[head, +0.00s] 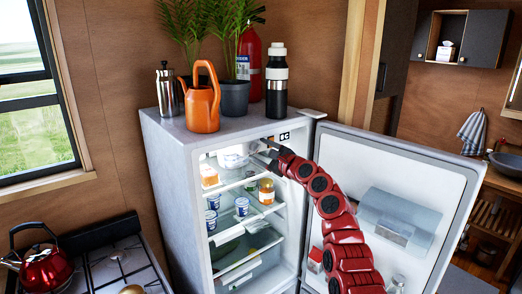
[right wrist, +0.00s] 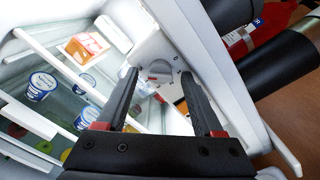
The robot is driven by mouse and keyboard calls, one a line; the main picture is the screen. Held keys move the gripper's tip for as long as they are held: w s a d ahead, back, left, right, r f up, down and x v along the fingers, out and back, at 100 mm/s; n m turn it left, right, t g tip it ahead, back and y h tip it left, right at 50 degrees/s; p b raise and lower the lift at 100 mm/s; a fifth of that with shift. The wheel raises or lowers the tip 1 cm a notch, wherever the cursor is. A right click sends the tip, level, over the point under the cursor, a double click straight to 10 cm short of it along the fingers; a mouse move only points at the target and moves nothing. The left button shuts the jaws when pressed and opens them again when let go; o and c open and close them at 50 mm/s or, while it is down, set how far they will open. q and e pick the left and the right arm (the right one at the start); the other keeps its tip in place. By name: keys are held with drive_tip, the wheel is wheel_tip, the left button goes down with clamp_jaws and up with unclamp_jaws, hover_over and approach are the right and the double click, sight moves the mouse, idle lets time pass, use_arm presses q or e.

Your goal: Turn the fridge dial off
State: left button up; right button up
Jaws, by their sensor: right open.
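The fridge (head: 175,165) stands with its door open to the right. In the right wrist view the fridge dial (right wrist: 158,70) is a round grey knob with a raised grip, near the top of the interior. My right gripper (head: 259,151) reaches into the upper part of the fridge. Its fingers are open and empty. In the right wrist view the gripper (right wrist: 159,77) has one finger on each side of the dial; I cannot tell whether they touch it. In the head view I cannot make out the dial. My left gripper is not in view.
The open door (head: 395,190) is close to my right arm. Fridge shelves hold several tubs and a jar (head: 266,191). An orange watering can (head: 203,105), a plant pot (head: 235,97) and a bottle (head: 276,90) stand on top. A stove (head: 120,265) is at left.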

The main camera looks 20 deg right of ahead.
clamp_jaws()
idle(0.4)
drive_tip(key=shift+f, duration=0.1)
